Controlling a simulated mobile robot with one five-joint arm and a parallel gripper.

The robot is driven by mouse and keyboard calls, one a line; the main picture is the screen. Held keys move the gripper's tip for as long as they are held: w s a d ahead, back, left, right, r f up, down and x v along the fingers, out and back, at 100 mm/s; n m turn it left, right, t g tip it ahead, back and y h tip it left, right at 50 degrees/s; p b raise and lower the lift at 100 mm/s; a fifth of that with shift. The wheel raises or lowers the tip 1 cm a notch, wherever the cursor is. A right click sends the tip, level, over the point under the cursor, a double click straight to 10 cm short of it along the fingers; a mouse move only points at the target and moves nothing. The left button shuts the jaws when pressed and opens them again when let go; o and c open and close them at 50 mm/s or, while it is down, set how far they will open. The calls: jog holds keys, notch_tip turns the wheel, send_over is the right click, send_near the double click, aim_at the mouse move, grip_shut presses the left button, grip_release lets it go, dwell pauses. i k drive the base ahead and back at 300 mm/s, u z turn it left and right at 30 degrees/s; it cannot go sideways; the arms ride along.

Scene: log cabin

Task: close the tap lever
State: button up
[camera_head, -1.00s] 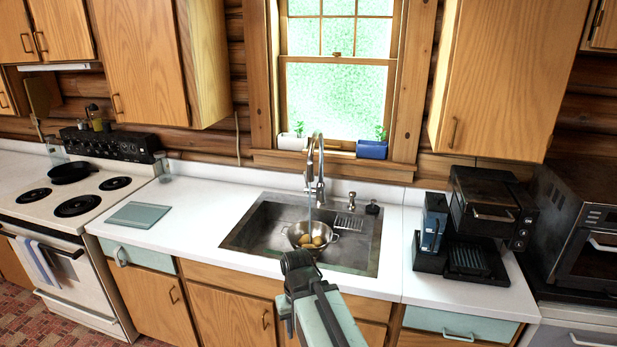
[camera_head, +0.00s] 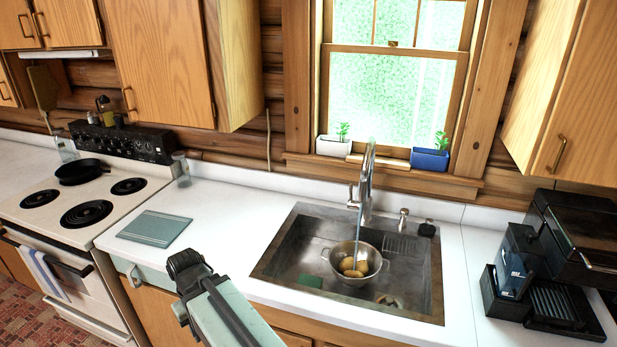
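The chrome tap (camera_head: 367,185) stands behind the sink, below the window. A thin stream of water runs from it into a metal colander (camera_head: 349,277) holding yellow-brown potato-like items. A small upright piece on the tap's left side looks like the tap lever (camera_head: 351,194); it is too small to tell its exact angle. My gripper (camera_head: 186,264) is over the counter's front edge, left of the sink, well apart from the tap and lever. Its dark jaws are seen from behind, so I cannot tell whether they are open. Nothing shows held in it.
The sink (camera_head: 285,262) also holds a green sponge (camera_head: 311,282). A soap dispenser (camera_head: 403,221) stands right of the tap. Planters (camera_head: 333,147) sit on the sill. A flat green board (camera_head: 154,228) lies on the counter. Counter between board and sink is clear. A black appliance (camera_head: 515,264) stands right.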

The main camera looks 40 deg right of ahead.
aim_at(350, 204)
jog(key=u, duration=0.1)
jog(key=i, duration=0.95)
jog(key=z, duration=0.25)
